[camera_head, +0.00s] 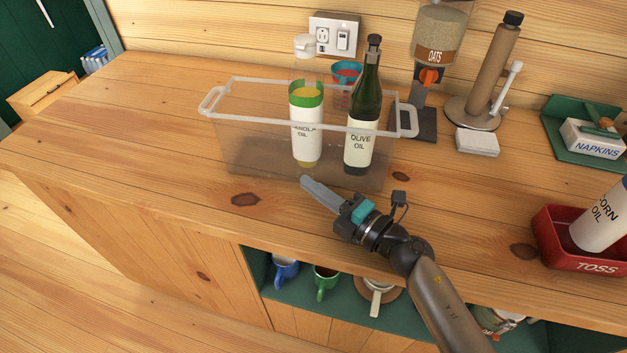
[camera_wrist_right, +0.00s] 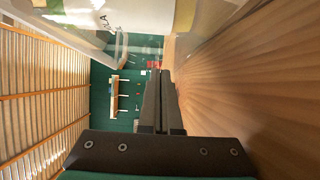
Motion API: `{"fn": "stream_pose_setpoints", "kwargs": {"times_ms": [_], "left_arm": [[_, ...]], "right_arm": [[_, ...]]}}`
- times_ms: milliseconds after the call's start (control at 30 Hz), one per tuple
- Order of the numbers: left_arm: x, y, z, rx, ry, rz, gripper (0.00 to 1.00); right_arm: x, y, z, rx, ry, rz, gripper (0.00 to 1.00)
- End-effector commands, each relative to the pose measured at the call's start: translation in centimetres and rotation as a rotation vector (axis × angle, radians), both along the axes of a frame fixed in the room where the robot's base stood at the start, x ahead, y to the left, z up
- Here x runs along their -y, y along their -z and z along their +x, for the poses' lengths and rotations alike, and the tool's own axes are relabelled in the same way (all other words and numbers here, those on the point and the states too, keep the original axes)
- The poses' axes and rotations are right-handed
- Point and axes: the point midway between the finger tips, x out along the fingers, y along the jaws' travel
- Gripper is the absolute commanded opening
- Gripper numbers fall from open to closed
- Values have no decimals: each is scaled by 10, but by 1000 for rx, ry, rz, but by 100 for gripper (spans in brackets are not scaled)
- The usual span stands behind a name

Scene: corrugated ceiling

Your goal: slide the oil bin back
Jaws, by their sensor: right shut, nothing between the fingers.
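The oil bin (camera_head: 262,153) is a clear, open-topped plastic bin with a handle at each end, standing on the wooden counter. A canola oil bottle (camera_head: 306,125) and a dark olive oil bottle (camera_head: 360,140) stand upright in it. My right gripper (camera_head: 305,181) is shut and empty, low over the counter at the bin's front side. I cannot tell whether its tip touches the bin. In the right wrist view the shut fingers (camera_wrist_right: 160,100) point along the counter, with the bin wall and canola label at the top. My left gripper is not in view.
Behind the bin are a red-and-teal cup (camera_head: 346,73), a wall outlet (camera_head: 334,37), and an oats dispenser (camera_head: 437,50). A paper towel holder (camera_head: 490,75) stands right of them. A red TOSS tray (camera_head: 570,255) holds corn oil. The counter left of the bin is clear.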

Motion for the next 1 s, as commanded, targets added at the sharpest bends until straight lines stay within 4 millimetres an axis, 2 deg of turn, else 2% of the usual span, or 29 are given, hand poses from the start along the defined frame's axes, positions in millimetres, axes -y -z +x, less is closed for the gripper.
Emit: {"fn": "stream_pose_setpoints", "kwargs": {"times_ms": [200, 667, 1000], "left_arm": [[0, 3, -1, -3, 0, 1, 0], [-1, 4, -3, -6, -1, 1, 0], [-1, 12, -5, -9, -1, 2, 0]], "right_arm": [[0, 0, 14, -1, 1, 2, 0], [0, 0, 20, 0, 0, 1, 0], [1, 1, 64, 1, 3, -1, 0]]}}
